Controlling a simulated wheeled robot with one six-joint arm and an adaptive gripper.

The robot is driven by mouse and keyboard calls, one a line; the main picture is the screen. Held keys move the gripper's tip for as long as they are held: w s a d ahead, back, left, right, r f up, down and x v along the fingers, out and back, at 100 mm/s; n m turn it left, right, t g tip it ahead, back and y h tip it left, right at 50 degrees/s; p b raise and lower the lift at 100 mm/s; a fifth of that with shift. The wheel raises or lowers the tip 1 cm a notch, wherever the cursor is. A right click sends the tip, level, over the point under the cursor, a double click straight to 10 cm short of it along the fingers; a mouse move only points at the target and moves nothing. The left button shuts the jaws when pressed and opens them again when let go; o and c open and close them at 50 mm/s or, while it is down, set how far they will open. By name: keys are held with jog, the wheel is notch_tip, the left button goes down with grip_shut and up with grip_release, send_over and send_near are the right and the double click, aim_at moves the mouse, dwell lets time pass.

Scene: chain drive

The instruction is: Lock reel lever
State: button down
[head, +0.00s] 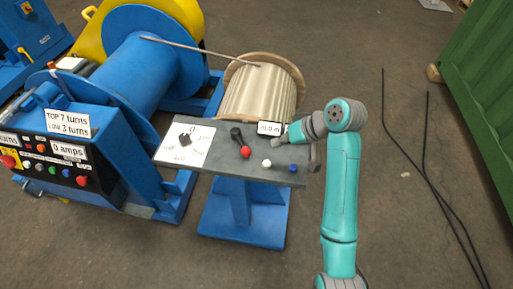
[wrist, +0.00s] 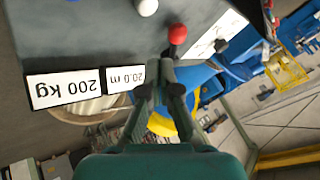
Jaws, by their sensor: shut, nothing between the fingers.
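A short black lever (head: 237,134) with a red ball knob (head: 246,152) stands on the grey panel top (head: 215,168). I cannot tell whether this is the reel lever, or whether it is locked. In the wrist view the red knob (wrist: 177,34) shows just beyond my fingertips, with part of the lever hidden behind them. My gripper (head: 288,136) is over the right end of the panel, to the right of the lever, near the 20.0 m display (head: 268,128). In the wrist view my gripper (wrist: 162,82) is shut and empty, apart from the knob.
White (head: 266,163) and blue (head: 292,168) knobs stand near the panel's front edge. A white dial plate (head: 197,151) with a black knob is at left. Behind are a wooden reel (head: 258,95) and a large blue drum (head: 140,72). Black cables lie on the open floor at right.

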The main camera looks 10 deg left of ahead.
aim_at(259, 156)
jog(key=shift+a, duration=0.1)
jog(key=x, duration=1)
dwell(0.3)
